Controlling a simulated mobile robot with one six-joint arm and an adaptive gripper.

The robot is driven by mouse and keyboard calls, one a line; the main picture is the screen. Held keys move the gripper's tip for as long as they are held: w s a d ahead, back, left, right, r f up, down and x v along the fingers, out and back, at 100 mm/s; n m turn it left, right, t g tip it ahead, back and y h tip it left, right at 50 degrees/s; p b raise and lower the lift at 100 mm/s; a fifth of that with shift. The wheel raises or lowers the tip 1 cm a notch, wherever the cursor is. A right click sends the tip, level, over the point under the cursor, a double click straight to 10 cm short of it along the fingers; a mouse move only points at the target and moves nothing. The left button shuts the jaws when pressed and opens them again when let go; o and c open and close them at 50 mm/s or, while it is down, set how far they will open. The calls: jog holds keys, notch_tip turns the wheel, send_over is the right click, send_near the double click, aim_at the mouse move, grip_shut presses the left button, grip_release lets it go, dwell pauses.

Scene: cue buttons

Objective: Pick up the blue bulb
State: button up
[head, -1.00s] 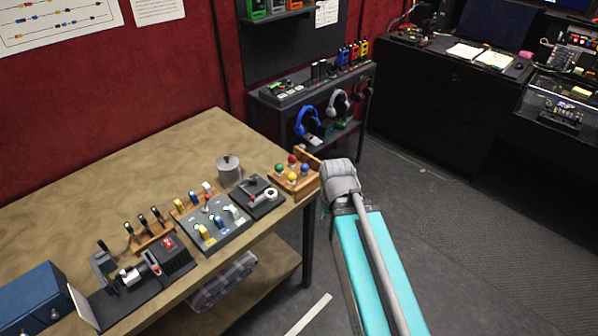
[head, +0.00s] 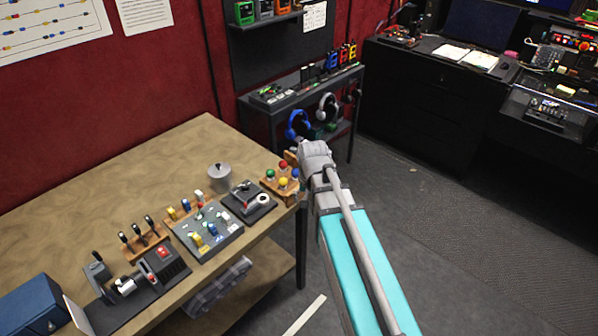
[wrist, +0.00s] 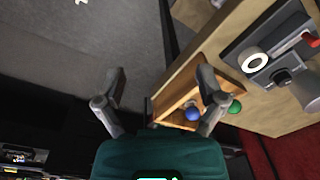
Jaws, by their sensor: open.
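The blue bulb (head: 295,173) sits at the right of a small wooden rack (head: 272,188) on the table's right end. Green (head: 270,174), red (head: 283,164) and yellow (head: 283,182) bulbs stand with it. In the wrist view the blue bulb (wrist: 193,113) shows beside the right finger, with the green bulb (wrist: 236,107) beyond that finger. My gripper (wrist: 160,68) is open and empty, its fingers spread on either side of the rack's edge. In the head view my wrist is just right of the rack, and the fingers are mostly hidden.
A switch panel (head: 202,233) lies further left. A dark shelf with headphones (head: 328,107) stands behind. Open floor (head: 425,235) lies to the right.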

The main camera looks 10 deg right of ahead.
aim_at(297, 170)
jog(key=w+r+m+p, duration=0.2)
jog(key=w+r+m, duration=0.1)
jog(key=w, duration=0.6)
jog(key=w+d+r+m+t+p, duration=0.1)
jog(key=w+r+m+p, duration=0.2)
jog(key=w+m, duration=0.3)
jog(key=w, duration=0.4)
jog(key=shift+w+y, duration=0.15)
jog(key=shift+y, duration=0.25)
jog(key=shift+d, duration=0.1)
jog(key=f+b, duration=0.2)
jog(key=w+f+b, duration=0.1)
jog(key=f+b, duration=0.5)
jog(key=shift+w+a+f, duration=0.2)
jog(key=shift+a, duration=0.15)
jog(key=shift+b, duration=0.3)
notch_tip(297, 170, down, 4)
jog(key=b, duration=0.3)
jog(key=shift+a+r, duration=0.15)
jog(key=shift+r, duration=0.1)
jog(key=shift+w+a+f+b, duration=0.1)
jog(key=shift+w+f+b, duration=0.1)
jog(key=shift+f+b, duration=0.75)
jog(key=shift+r, duration=0.15)
jog(key=shift+c, duration=0.2)
jog(key=c, duration=1)
